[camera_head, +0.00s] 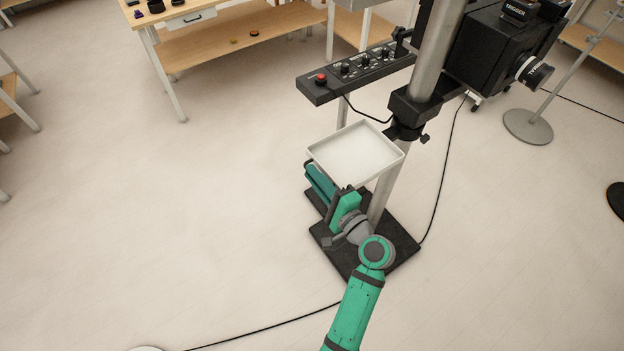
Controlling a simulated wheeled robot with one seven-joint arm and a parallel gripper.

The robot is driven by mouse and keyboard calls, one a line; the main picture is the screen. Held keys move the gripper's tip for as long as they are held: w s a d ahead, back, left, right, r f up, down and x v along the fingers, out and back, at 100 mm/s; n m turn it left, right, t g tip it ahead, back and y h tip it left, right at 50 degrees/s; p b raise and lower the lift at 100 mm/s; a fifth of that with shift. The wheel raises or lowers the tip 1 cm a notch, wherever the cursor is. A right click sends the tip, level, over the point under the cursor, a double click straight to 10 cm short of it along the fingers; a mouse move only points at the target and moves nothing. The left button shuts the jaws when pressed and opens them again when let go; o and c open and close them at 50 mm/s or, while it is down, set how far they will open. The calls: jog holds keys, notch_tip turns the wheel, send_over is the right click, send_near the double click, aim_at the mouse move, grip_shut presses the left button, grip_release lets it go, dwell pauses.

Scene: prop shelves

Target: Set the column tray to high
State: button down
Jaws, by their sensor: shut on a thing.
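The column tray (358,152) is a shallow white square tray with a raised rim, empty, beside the silver column (384,190). A black clamp collar with a knob (412,112) sits on the column just above and right of the tray. My green and dark gripper (346,190) is at the tray's near edge and is shut on it. The fingertips are partly hidden by the gripper body and the rim. No height marks can be read on the column.
A black control panel with a red button (318,80) is above the tray. A large black camera (498,45) is mounted by the column at upper right. The column stands on a dark base plate (402,240).

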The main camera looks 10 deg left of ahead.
jog(key=shift+a+r, duration=0.1)
jog(key=shift+r, duration=0.25)
jog(key=c, duration=1.9)
grip_release()
jog(key=shift+f, duration=0.1)
jog(key=shift+s+d, duration=0.3)
jog(key=shift+d, duration=0.15)
jog(key=v, duration=1)
